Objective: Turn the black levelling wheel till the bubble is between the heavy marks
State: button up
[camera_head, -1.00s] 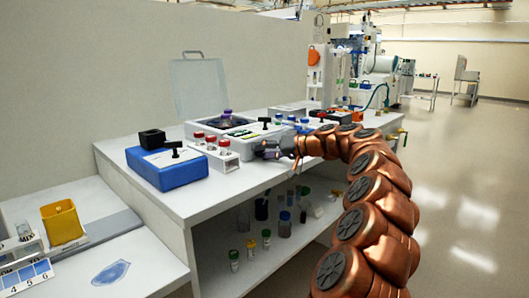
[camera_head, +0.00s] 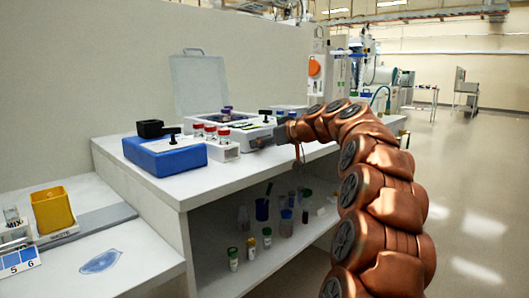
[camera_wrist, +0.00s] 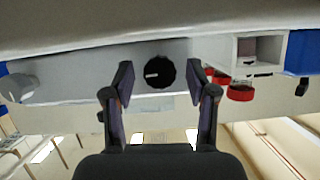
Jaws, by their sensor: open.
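The black levelling wheel (camera_wrist: 160,73), round with a pale mark on its face, is on the front of a light-coloured housing in the wrist view. My gripper (camera_wrist: 160,80) is open, with one finger on each side of the wheel and visible gaps between. In the head view my gripper (camera_head: 262,142) is at the front of the white instrument (camera_head: 238,130) on the bench, and the wheel is hidden there. I cannot make out the bubble or the heavy marks in either view.
A blue box (camera_head: 165,155) with a black T-handle is further left. Jars and vials stand on the shelf below. A yellow bin (camera_head: 53,210) is on the near-left bench. The right floor is clear.

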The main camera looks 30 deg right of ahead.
jog(key=n+h+b, duration=0.1)
jog(key=n+b, duration=0.1)
jog(key=b, duration=0.1)
jog(key=shift+s+a+h, duration=0.1)
jog(key=shift+h, duration=0.3)
jog(key=p+v, duration=0.2)
jog(key=v, duration=0.5)
jog(key=shift+s+r, duration=0.25)
jog(key=shift+s, duration=0.1)
jog(key=s+a+g+p, duration=0.1)
jog(key=a+p, duration=0.2)
jog(key=a, duration=0.2)
jog(key=s+a+g+y+p, duration=0.1)
jog(key=a+p, duration=0.3)
jog(key=a, duration=0.1)
jog(key=a+r+g+y+p, duration=0.1)
jog(key=a+p, duration=0.3)
jog(key=a, duration=0.1)
jog(key=shift+s+a+g, duration=0.25)
jog(key=shift+s+g, duration=0.05)
jog(key=shift+s, duration=0.1)
jog(key=s+a+m+g+p, duration=0.1)
jog(key=s+a+g+p, duration=0.2)
jog(key=s+a+p, duration=0.6)
jog(key=shift+a+g, duration=0.4)
jog(key=shift+a, duration=0.45)
jog(key=shift+w, duration=0.1)
